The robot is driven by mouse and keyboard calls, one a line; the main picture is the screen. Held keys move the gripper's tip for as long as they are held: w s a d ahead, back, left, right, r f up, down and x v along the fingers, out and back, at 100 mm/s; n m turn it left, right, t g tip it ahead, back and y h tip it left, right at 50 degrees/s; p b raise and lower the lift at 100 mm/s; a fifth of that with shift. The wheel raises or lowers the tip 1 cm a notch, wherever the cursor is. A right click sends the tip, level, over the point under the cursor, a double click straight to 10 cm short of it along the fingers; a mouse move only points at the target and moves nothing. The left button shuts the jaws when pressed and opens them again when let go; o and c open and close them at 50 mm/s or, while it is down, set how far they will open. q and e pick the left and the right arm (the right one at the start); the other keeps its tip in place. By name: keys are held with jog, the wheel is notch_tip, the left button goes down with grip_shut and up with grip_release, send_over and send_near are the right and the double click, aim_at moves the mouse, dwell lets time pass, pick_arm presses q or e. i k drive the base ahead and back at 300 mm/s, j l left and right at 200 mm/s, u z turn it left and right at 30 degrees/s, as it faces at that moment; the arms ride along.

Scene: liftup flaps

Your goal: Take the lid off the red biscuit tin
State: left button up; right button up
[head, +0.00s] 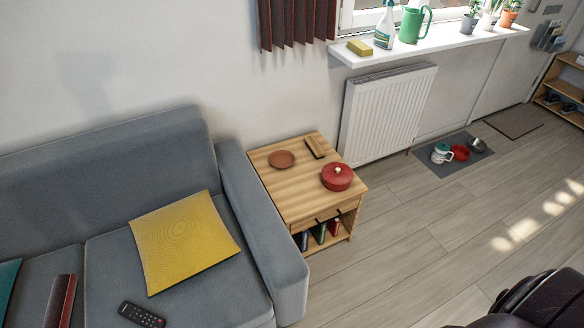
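The red biscuit tin (337,178) stands on the wooden side table (296,199), near its front right corner. It is round and red, and its lid is on, with a small pale knob (338,170) in the middle of the top. Neither of my grippers can be made out in the head view. A dark, rounded part of my own body shows at the bottom right, well away from the table.
A brown round coaster (282,159) and a small dark-and-wood item (315,148) lie on the table behind the tin. The grey sofa (262,225) stands against the table's left side. A white radiator (387,112) is behind it.

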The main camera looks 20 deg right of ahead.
aim_at(336, 173)
jog(key=i+l+u, duration=0.1)
jog(key=l+u, duration=0.3)
jog(key=l, duration=0.4)
jog(key=l+u, duration=0.4)
jog(key=l, duration=0.35)
jog(key=k+l+u, duration=0.2)
jog(key=l+u, duration=0.2)
jog(key=l, duration=0.35)
